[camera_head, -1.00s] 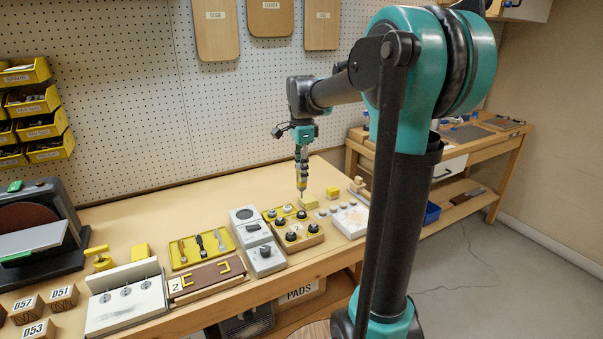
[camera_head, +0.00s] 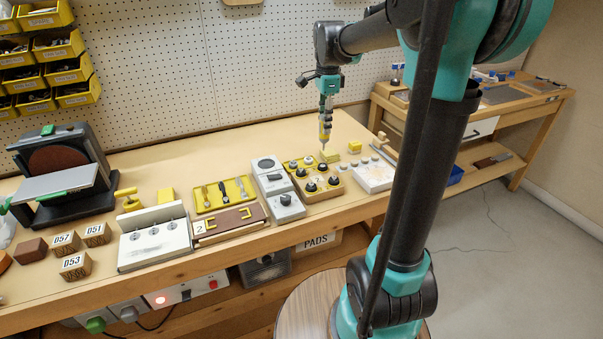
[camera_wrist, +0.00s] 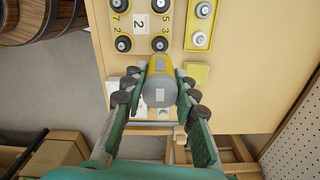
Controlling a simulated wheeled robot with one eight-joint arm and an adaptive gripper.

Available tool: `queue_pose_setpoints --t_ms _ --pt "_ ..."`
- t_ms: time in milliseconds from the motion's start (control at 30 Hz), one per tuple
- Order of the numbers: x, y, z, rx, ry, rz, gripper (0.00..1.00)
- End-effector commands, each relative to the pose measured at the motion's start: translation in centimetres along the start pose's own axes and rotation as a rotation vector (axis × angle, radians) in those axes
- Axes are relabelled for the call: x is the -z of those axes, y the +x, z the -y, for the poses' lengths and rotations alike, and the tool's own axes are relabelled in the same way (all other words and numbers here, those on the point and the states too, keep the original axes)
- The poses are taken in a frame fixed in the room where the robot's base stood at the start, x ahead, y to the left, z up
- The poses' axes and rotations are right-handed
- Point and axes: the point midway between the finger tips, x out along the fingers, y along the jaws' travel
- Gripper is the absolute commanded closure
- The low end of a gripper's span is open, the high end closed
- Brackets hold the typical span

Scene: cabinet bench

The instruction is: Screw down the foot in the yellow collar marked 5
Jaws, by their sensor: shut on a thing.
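The board (camera_head: 345,188) carries several dark feet in yellow collars. In the wrist view the collar marked 5 surrounds the top-right foot (camera_wrist: 160,5), cut by the picture's top edge. The foot marked 3 (camera_wrist: 160,43) is below it, and feet marked 7 (camera_wrist: 121,6) and 2 (camera_wrist: 123,43) are on the left. My gripper (camera_head: 326,105) is shut on a yellow and grey driver (camera_head: 325,127), pointing down. In the wrist view the driver (camera_wrist: 159,82) sits between both fingers.
A narrow yellow tray (camera_wrist: 201,30) with small grey pieces lies behind the board. A pale block (camera_head: 373,178) with several pins stands to the right. A grey switch box (camera_head: 287,207) stands left of the board. The bench behind is mostly clear.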

Motion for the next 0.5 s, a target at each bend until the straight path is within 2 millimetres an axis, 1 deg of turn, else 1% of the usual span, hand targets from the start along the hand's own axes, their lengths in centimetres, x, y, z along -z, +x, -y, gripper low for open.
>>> queue_pose_setpoints --t_ms 133,233,400,500 --pt "-0.1 0.0 0.0 0.000 0.000 0.000 0.97" --pt "-1.0 -0.1 -0.1 0.000 -0.002 0.000 0.97" --pt "-4.7 -0.2 -0.8 0.000 -0.006 0.000 0.97" --pt "-6.5 -0.3 -1.2 0.000 -0.006 0.000 0.97"
